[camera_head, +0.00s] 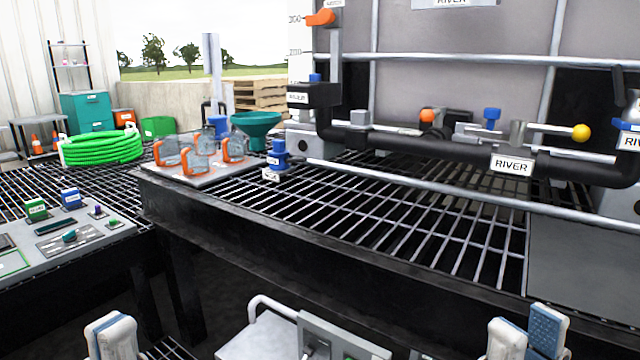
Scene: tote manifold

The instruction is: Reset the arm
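My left gripper (112,337) shows at the bottom left edge, as pale fingertip parts cut off by the frame. I cannot tell whether its fingers are apart, and no object shows in it. My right gripper (527,338) is at the bottom right edge. Its two pale fingers stand apart, with a blue pad facing the gap, and nothing shows between them. Both grippers are low in front of the black-framed grating table (400,265) and appear clear of it. The rest of both arms is out of view.
A white tray (203,178) with orange-handled clear jugs (205,142) sits on the grating, beside a green funnel (255,125) and a blue-capped valve (278,155). A black pipe (430,148) labelled RIVER crosses behind. A control panel (70,235) is at left. The middle grating is clear.

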